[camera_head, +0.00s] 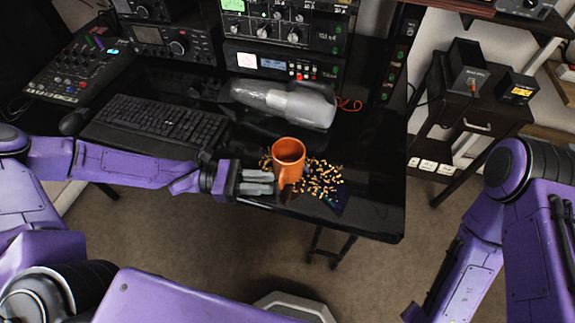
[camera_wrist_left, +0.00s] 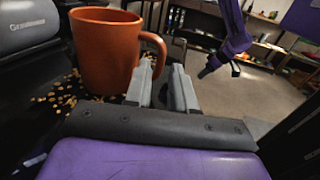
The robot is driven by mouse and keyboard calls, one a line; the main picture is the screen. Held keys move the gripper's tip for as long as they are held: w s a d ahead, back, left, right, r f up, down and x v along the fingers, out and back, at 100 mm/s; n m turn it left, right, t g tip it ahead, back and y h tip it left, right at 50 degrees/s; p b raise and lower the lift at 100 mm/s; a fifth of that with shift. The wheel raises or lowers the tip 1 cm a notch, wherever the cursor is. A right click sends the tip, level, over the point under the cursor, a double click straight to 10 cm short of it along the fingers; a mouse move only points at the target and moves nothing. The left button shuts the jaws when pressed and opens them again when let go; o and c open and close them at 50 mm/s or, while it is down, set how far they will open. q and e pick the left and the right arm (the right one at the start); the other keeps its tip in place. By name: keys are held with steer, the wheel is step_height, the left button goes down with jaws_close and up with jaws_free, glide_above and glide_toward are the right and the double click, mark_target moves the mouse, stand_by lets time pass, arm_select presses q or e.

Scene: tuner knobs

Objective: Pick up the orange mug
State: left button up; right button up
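The orange mug (camera_head: 289,152) stands upright near the front edge of the black desk, among scattered small tan pieces (camera_head: 322,178). It fills the left part of the left wrist view (camera_wrist_left: 104,55), with its handle (camera_wrist_left: 158,48) on the right. My left gripper (camera_head: 270,182) is at the mug's left side in the head view, fingers pointing toward it. In the left wrist view a gap shows between the fingers (camera_wrist_left: 164,80), and the handle is close to the fingertips. I cannot tell whether they touch. My right gripper (camera_wrist_left: 208,70) is small and away from the mug.
A grey cylindrical object (camera_head: 290,103) lies behind the mug. A keyboard (camera_head: 155,122) is at the left, with a mixer (camera_head: 75,68) beyond it. Rack equipment (camera_head: 285,30) lines the back. Bare desk (camera_head: 375,180) is to the mug's right.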

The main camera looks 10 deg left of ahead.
mark_target(288, 195)
arm_select(q)
steer(key=d, duration=0.4)
steer(key=w+d, duration=0.1)
steer(key=d, duration=0.1)
steer(key=shift+d, duration=0.15)
jaws_close()
